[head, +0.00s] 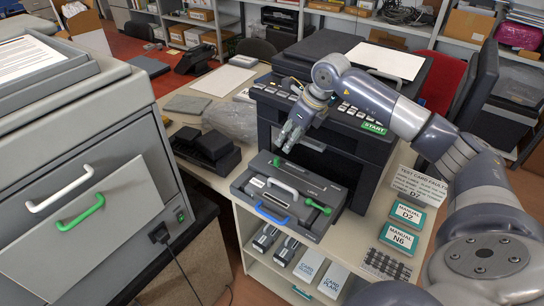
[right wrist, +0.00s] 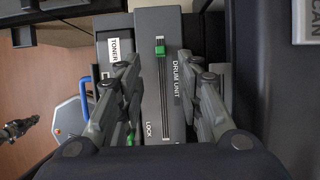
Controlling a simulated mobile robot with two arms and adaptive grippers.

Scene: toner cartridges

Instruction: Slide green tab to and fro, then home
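The green tab (right wrist: 160,50) sits near the far end of a dark slot in the grey drum unit (right wrist: 176,110), which is marked DRUM UNIT and LOCK. In the head view a small green tab (head: 276,162) shows on the cartridge unit just below my right gripper (head: 291,137). In the right wrist view my right gripper (right wrist: 168,80) is open, its two fingers apart on either side of the drum unit. The tab lies between and beyond the fingertips; I see no contact. A TONER-marked part (right wrist: 115,46) lies beside the drum unit. My left gripper is not in view.
The black printer (head: 330,130) stands behind the unit. A white handle (head: 282,187), a blue handle (head: 272,214) and a green lever (head: 318,205) stick out of the unit's front. A black stapler-like device (head: 205,150) and a grey machine (head: 85,180) stand left.

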